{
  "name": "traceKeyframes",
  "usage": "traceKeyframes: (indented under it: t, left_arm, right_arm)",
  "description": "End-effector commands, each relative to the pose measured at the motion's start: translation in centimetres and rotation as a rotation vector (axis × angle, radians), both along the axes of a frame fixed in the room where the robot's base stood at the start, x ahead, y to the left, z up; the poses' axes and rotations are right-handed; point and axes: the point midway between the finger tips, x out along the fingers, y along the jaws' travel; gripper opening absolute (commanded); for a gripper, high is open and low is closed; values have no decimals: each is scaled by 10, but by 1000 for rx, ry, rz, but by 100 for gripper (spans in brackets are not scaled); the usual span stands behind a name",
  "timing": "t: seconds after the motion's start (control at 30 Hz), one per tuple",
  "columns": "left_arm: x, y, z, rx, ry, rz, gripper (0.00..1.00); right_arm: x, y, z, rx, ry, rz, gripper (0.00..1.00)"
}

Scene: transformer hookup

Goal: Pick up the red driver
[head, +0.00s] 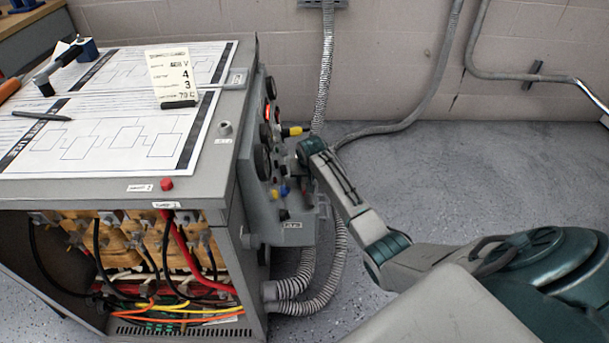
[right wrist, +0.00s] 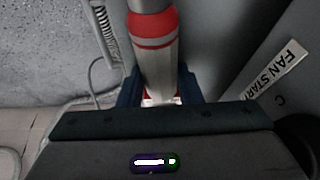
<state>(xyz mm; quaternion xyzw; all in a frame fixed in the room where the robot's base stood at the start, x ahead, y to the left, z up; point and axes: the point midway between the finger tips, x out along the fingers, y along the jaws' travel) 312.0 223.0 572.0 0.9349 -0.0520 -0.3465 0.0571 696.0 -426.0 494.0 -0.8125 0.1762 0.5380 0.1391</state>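The red driver (right wrist: 153,42) shows in the right wrist view as a grey and white handle with red bands, running up from between my fingers. My right gripper (right wrist: 161,88) has its two blue fingers close against both sides of this handle, with no clear gap. In the head view my right gripper (head: 306,184) points down beside the right side panel of the grey cabinet, and I cannot make out the red driver there. The driver's tip is hidden. My left gripper is not in view.
The grey cabinet (head: 225,175) has knobs and coloured handles on its side panel, including a yellow one (head: 291,131). A label (right wrist: 278,72) sits close right of the gripper. Ribbed conduits (head: 322,285) run below. Floor to the right is clear.

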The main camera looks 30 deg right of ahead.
Motion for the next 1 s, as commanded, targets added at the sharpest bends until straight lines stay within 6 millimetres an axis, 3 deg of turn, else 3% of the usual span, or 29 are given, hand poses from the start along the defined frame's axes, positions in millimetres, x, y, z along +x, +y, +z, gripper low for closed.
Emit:
traceKeyframes:
  t: [0.07,0.47,0.93,1.0]
  left_arm:
    - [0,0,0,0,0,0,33]
    - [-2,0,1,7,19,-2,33]
    - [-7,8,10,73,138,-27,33]
    - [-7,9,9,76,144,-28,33]
  right_arm:
    - [1,0,2,0,-3,0,1]
    - [-1,-3,10,-2,-4,0,1]
    - [-1,-4,77,-1,-5,0,1]
    - [-9,-17,72,-4,0,-2,1]
